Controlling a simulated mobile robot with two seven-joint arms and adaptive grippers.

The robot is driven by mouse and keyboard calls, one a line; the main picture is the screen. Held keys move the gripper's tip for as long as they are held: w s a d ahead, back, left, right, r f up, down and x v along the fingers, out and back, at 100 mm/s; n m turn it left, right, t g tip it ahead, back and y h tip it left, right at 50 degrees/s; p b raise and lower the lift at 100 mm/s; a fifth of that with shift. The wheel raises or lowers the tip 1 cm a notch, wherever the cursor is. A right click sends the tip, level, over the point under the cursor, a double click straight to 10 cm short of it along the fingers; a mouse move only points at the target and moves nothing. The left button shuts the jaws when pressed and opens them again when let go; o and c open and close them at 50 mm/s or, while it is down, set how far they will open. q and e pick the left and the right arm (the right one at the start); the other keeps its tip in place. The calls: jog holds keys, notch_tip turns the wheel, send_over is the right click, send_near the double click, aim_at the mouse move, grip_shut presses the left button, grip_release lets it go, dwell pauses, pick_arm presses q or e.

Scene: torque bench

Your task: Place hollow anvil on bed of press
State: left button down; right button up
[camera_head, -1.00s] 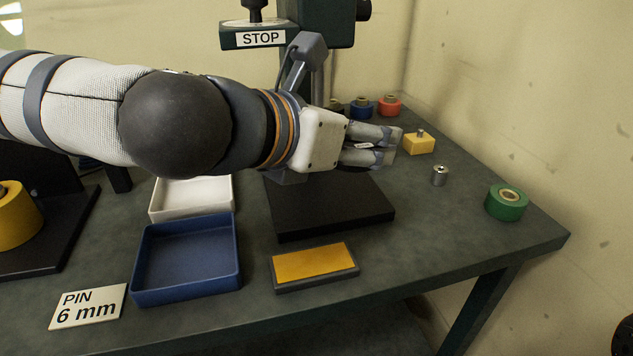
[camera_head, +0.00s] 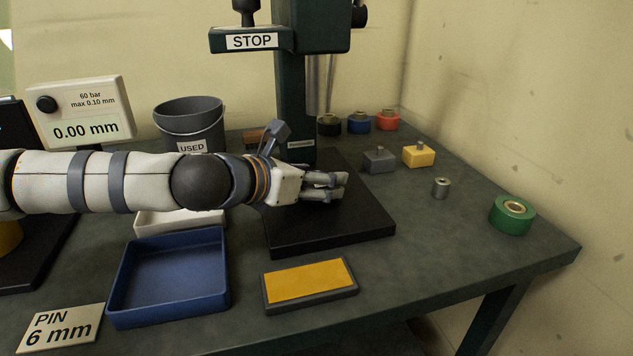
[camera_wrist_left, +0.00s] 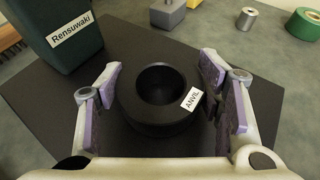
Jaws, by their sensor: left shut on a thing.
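The hollow anvil (camera_wrist_left: 158,130) is a thick black ring with a round bore and a white ANVIL label, seen in the left wrist view. My left gripper (camera_head: 335,187) is shut on it, with purple-padded fingers on both sides of the ring (camera_wrist_left: 160,80). The press bed (camera_head: 350,228) is the black plate at the foot of the dark green press column (camera_head: 294,110). Gripper and anvil are over this plate. In the head view the anvil is not distinguishable at the fingers. I cannot tell whether it touches the bed. My right gripper is not in view.
A blue tray (camera_head: 118,280) and a yellow-topped pad (camera_head: 310,280) lie in front. A grey block (camera_head: 380,160), yellow block (camera_head: 418,155), small metal cylinder (camera_head: 440,188) and green ring (camera_head: 513,215) stand right. A USED bucket (camera_head: 190,118) stands behind my arm.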

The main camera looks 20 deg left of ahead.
pick_arm(q)
jog(key=shift+r, duration=0.1)
jog(key=shift+f, duration=0.25)
jog(key=shift+c, duration=2.4)
grip_release()
